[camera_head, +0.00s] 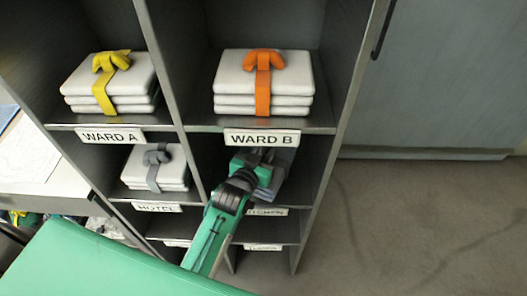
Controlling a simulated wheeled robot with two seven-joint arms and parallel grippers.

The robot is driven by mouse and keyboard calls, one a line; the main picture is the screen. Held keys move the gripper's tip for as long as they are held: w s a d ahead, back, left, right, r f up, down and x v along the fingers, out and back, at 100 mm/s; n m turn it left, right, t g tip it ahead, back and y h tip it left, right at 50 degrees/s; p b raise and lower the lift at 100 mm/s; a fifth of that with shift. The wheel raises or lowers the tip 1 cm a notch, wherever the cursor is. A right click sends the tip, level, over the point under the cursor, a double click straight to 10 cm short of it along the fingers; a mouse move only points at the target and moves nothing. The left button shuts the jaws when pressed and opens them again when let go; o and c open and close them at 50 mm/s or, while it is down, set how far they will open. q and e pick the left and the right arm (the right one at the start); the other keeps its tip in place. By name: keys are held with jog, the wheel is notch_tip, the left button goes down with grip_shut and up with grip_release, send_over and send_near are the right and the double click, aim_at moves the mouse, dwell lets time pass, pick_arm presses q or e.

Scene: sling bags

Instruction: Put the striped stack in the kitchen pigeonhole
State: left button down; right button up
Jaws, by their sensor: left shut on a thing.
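My left gripper (256,168) is shut on a bluish-grey stack (275,178), and its arm covers much of it. The stack is inside the pigeonhole above the partly hidden label that reads as KITCHEN (268,211), in the right column below WARD B. Only the stack's right part and some of its top show, so I cannot make out its stripes or tell whether it rests on the shelf. My right gripper is not in view.
White stacks with yellow (134,76), orange (285,86) and grey (174,172) ties fill the WARD A, WARD B and HOTEL pigeonholes. Dividers and shelf edges closely frame my left gripper. Lower pigeonholes are partly visible. The floor (420,225) on the right is clear.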

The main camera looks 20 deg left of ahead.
pick_arm(q)
jog(key=shift+f, duration=0.15)
jog(key=shift+f, duration=0.35)
jog(key=c, duration=1)
grip_release()
jog(key=shift+c, duration=0.2)
jog(key=shift+f, duration=0.15)
jog(key=shift+s+b, duration=0.15)
jog(key=shift+b, duration=0.15)
